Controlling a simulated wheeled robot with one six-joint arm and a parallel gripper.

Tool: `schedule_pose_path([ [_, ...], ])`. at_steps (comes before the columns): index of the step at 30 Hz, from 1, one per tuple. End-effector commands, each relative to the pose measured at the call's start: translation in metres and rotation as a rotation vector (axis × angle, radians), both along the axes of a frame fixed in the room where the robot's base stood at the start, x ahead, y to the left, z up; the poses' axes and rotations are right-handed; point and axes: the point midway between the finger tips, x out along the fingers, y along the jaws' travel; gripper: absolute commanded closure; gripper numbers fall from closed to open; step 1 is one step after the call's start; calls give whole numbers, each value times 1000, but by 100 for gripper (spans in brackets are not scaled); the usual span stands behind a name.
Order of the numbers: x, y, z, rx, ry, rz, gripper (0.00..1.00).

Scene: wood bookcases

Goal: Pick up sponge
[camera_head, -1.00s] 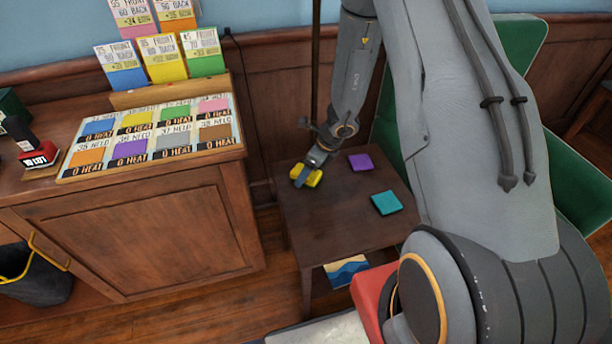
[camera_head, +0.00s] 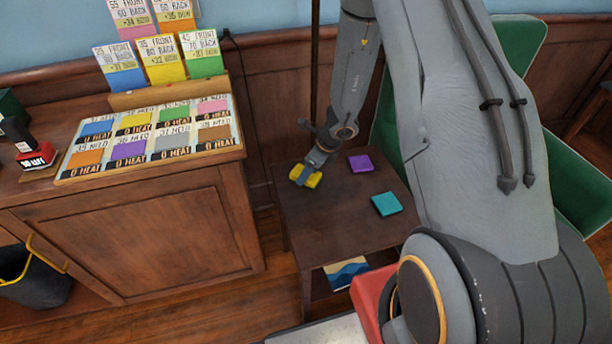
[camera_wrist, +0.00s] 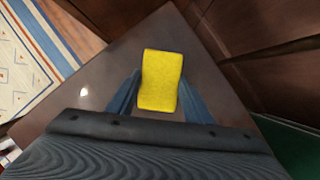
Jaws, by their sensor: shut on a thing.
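The yellow sponge (camera_head: 311,180) is at the far left part of the small dark wooden table (camera_head: 345,232). In the wrist view the sponge (camera_wrist: 160,80) stands out from between the two blue-grey fingers of my gripper (camera_wrist: 158,100), with a finger along each side. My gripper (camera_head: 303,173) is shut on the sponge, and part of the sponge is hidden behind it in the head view. I cannot tell whether the sponge touches the table top.
A purple square (camera_head: 361,163) and a teal square (camera_head: 387,204) lie on the same table. A wooden cabinet (camera_head: 140,238) with colour cards stands to the left. A green chair (camera_head: 575,185) is at the right. The table's front is clear.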

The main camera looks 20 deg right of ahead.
Motion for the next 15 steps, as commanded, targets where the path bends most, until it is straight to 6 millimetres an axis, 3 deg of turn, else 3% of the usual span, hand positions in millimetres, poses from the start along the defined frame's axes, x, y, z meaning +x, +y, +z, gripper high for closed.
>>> schedule_pose_path([
  [8, -1, 0, 7, 0, 0, 0, 79],
  [15, 1, 0, 56, -2, -4, 3, 79],
])
